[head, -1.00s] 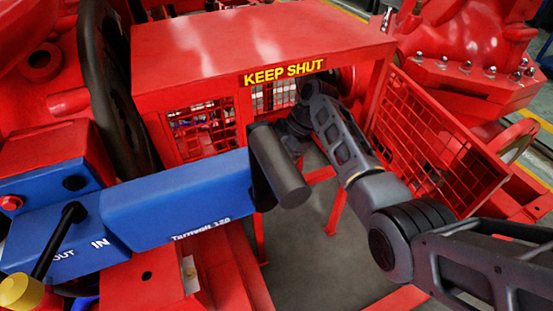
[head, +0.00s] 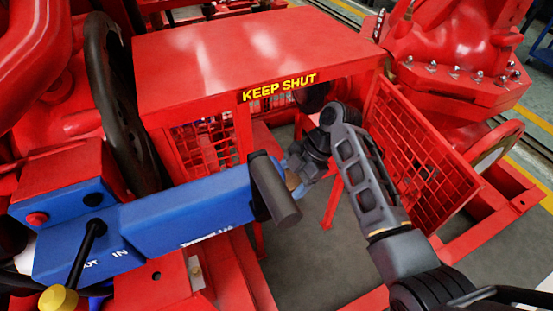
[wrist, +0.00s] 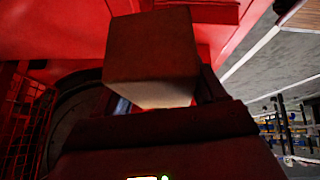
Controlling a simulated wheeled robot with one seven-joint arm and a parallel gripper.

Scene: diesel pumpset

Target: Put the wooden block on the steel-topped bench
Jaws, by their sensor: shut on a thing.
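The wooden block (wrist: 152,55) fills the upper middle of the wrist view as a dim brown box. My gripper (head: 294,180) is shut on it. In the head view my gripper hangs in front of the red guard's open side, just right of the dark cylinder on the blue unit. I cannot make out the steel-topped bench in either view.
The red guard (head: 240,55) marked KEEP SHUT has its mesh door (head: 420,150) swung open to the right of my arm. The blue unit (head: 190,208) with its dark cylinder (head: 274,190) juts close on the left. Grey floor shows below.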

